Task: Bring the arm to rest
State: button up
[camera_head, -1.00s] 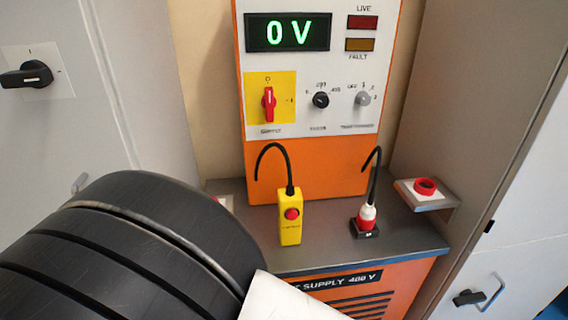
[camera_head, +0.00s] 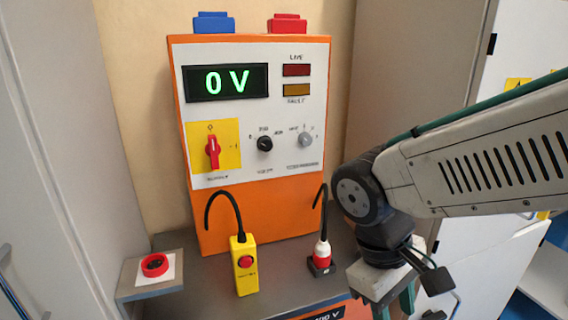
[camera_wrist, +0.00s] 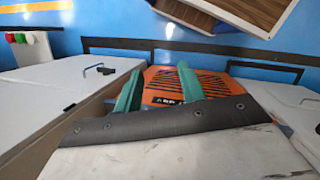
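My arm comes in from the right in the head view, its grey slotted link ending in a dark wrist joint. My gripper (camera_head: 396,304) hangs below that joint at the lower right, in front of the supply bench; its green fingers are partly cut off by the frame edge. In the wrist view my gripper (camera_wrist: 160,88) shows two green fingers standing apart with nothing held between them. Behind them is the orange supply front.
The orange supply unit (camera_head: 290,207) reads 0 V, its lamps dark. A yellow pendant (camera_head: 245,277) and a red-white plug (camera_head: 321,256) stand on the grey bench (camera_head: 200,290). A shelf with a red ring (camera_head: 155,265) is at left. Cabinets flank the unit.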

jog(key=s+d+r+m+t+y, duration=0.1)
jog(key=s+d+r+m, duration=0.1)
jog(key=d, duration=0.3)
jog(key=s+d+r+m+t+y, duration=0.2)
jog(key=d+r+m, duration=0.1)
jog(key=d+m, duration=0.1)
jog(key=shift+s+d+r+m, duration=0.25)
jog(key=shift+d+r+m, duration=0.15)
jog(key=shift+d, duration=0.25)
